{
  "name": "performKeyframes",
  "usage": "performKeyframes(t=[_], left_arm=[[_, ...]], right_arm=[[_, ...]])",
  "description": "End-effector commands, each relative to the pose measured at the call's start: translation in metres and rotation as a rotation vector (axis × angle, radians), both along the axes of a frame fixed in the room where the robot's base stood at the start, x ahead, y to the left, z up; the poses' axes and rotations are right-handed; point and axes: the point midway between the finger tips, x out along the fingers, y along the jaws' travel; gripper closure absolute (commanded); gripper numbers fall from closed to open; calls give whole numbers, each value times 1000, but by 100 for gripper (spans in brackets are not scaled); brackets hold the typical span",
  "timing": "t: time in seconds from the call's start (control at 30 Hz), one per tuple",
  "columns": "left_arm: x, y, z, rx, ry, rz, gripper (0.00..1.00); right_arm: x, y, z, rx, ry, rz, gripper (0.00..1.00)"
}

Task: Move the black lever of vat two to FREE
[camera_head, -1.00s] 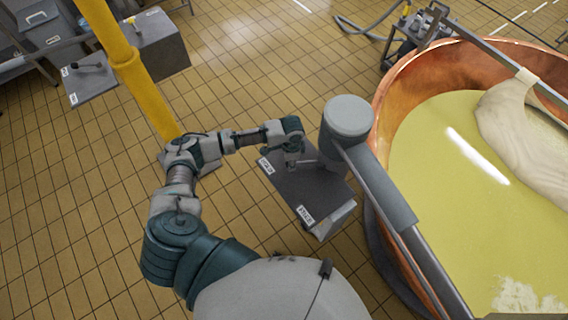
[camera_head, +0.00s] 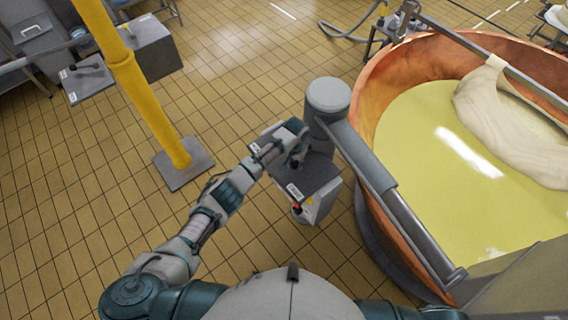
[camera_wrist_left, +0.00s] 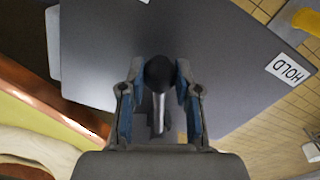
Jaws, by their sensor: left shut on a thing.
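The black lever (camera_wrist_left: 159,74) stands on the dark top plate of a control box (camera_head: 322,173), beside the copper vat (camera_head: 372,88). In the left wrist view its round black knob and pale shaft sit between the two fingers of my left gripper (camera_wrist_left: 159,82), which is shut on it. In the head view my left gripper (camera_head: 298,152) is over the plate and hides the lever. The HOLD label (camera_wrist_left: 288,68) is right of the lever in the wrist view. Another label (camera_head: 294,190) on the plate is too small to read. My right gripper is out of view.
A grey post (camera_head: 328,97) and rail stand between the box and the vat of yellow liquid (camera_head: 415,150). A yellow pole (camera_head: 135,75) stands on the left. Another control box (camera_head: 145,48) is at the back left. The tiled floor between is clear.

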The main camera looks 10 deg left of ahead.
Motion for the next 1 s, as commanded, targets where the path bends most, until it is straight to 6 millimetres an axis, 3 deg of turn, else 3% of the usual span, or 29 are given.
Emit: performKeyframes(t=[0.4, 0.97, 1.0], left_arm=[[-7, -29, -2, 4, 5, 184, 100], [-7, -35, -2, 2, 2, 213, 100], [-7, -35, -2, 2, 2, 213, 66]], right_arm=[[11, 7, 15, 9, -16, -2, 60], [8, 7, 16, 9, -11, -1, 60], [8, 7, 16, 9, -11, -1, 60]])
